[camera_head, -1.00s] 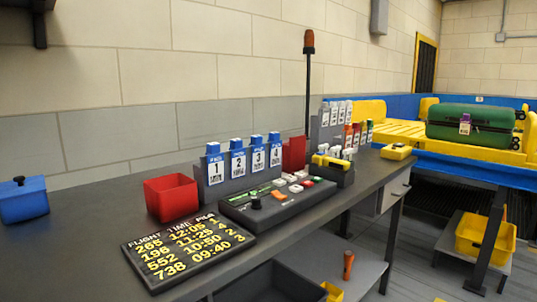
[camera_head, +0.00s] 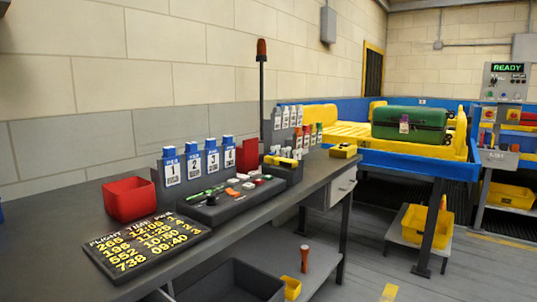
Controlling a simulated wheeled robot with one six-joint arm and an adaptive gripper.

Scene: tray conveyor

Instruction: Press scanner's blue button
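No blue button can be made out in the camera_head view. A yellow handheld device (camera_head: 281,161) lies in a dark holder on the grey bench, and a yellow block-like device (camera_head: 343,151) stands at the bench's far end. I cannot tell whether either is the scanner. A dark control panel (camera_head: 225,207) with small coloured buttons lies on the bench. At the far right stands a grey console (camera_head: 505,82) with a green "READY" display; its small controls are too small to tell apart. My gripper is not in view.
The bench (camera_head: 50,240) runs along the wall with a red bin (camera_head: 129,200), a flight board (camera_head: 143,245) and numbered blue-topped cards (camera_head: 195,164). Behind it, a green suitcase (camera_head: 409,123) lies on the yellow-and-blue conveyor (camera_head: 415,160). Grey floor (camera_head: 375,220) is open between bench and conveyor.

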